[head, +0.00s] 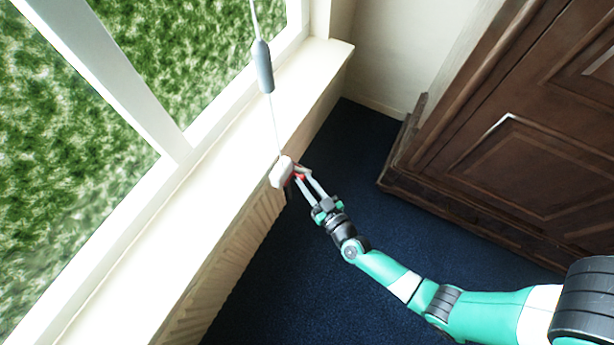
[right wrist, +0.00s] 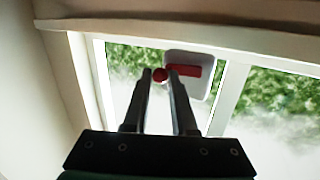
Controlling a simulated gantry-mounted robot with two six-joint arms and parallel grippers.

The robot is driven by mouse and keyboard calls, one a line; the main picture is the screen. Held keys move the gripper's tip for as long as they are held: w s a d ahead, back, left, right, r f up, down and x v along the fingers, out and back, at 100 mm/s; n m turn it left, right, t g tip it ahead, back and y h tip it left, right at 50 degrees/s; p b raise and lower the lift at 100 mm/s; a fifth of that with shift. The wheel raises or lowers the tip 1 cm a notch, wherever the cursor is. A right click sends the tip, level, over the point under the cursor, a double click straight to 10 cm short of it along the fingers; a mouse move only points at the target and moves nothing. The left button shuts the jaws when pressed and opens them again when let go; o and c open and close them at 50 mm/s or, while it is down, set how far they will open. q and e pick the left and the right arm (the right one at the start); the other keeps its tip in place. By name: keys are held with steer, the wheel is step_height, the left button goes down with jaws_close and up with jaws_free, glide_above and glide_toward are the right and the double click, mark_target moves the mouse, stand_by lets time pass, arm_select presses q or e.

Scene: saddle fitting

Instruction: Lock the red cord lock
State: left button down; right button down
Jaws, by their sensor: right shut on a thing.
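The red cord lock (head: 299,177) sits on a small white housing (head: 282,171) by the window sill. In the right wrist view the red cord lock (right wrist: 190,71) shows as a red bar across the white housing (right wrist: 203,86), with a round red knob (right wrist: 160,75) at its left. My right gripper (head: 298,175) reaches it from the lower right. In the right wrist view my right gripper (right wrist: 166,73) has its fingertips at the knob, shut on it; the fingers partly hide the lock. My left gripper is not in view.
A white cord (head: 274,122) with a grey weight-like piece (head: 264,66) runs down to the housing. A cream window sill (head: 165,228) lies to the left, a ribbed radiator (head: 225,255) below it. A dark wooden cabinet (head: 500,130) stands right. Blue carpet (head: 300,290) is clear.

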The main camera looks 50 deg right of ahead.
steer(key=shift+r+m+g+y+p, duration=0.2)
steer(key=shift+m+g+y+p, duration=0.1)
steer(key=shift+p, duration=0.05)
steer(key=shift+f+m, duration=0.3)
steer(key=shift+f, duration=0.1)
steer(key=c, duration=0.7)
jaws_free()
arm_select(q)
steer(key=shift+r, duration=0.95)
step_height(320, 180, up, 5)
steer(key=p, duration=0.4)
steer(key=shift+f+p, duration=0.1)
steer(key=shift+p, duration=0.25)
arm_select(e)
steer(key=v, duration=1.1)
steer(key=shift+s+r, duration=0.1)
steer(key=shift+s, duration=0.2)
